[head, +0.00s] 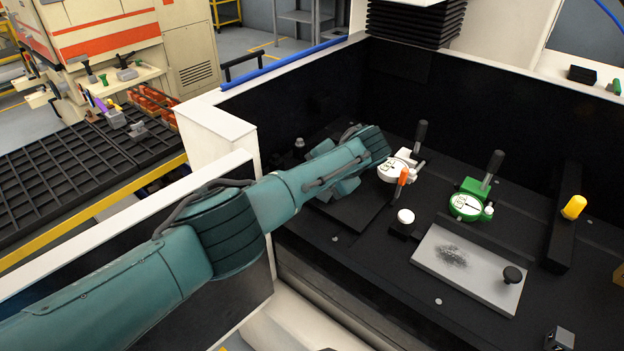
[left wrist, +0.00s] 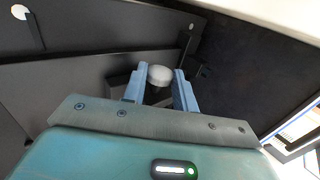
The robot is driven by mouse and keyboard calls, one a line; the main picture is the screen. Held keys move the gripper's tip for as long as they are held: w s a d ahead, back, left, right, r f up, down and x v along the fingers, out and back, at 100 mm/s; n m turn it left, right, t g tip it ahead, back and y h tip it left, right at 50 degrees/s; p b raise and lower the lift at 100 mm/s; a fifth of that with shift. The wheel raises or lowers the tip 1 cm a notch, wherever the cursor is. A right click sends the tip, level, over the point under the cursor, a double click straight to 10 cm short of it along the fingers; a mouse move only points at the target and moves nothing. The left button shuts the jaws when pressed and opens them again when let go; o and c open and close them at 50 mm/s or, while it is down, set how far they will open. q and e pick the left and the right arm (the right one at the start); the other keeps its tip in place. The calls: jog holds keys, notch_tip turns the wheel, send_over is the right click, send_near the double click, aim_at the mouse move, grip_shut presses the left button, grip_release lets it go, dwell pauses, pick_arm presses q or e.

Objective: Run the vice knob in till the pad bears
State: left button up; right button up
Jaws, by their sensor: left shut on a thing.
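My left arm comes in from the left in the head view, and its wrist (head: 368,148) is low over the dark bed. The fingers are not clear there. In the left wrist view my left gripper (left wrist: 158,82) has its two blue fingers closed on either side of a knob (left wrist: 159,73) with a round pale-grey top. I take this to be the vice knob. A dark block shows partly behind it. The vice's pad is hidden, so I cannot tell whether it bears on anything. My right gripper is not in view.
Nearby are a white-capped post (head: 405,216), a grey plate (head: 440,262) with a dark smudge and a black knob (head: 512,274), and a yellow-handled item (head: 574,206). The enclosure's pale wall (head: 215,125) is at left.

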pick_arm(q)
jog(key=shift+y, duration=0.4)
jog(key=o, duration=1)
jog(key=v, duration=0.4)
jog(key=b+v, duration=0.1)
jog(key=v, duration=0.3)
jog(key=b+v, duration=0.1)
jog(key=v, duration=0.4)
jog(key=shift+s+d+f, duration=0.15)
jog(key=shift+s, duration=0.2)
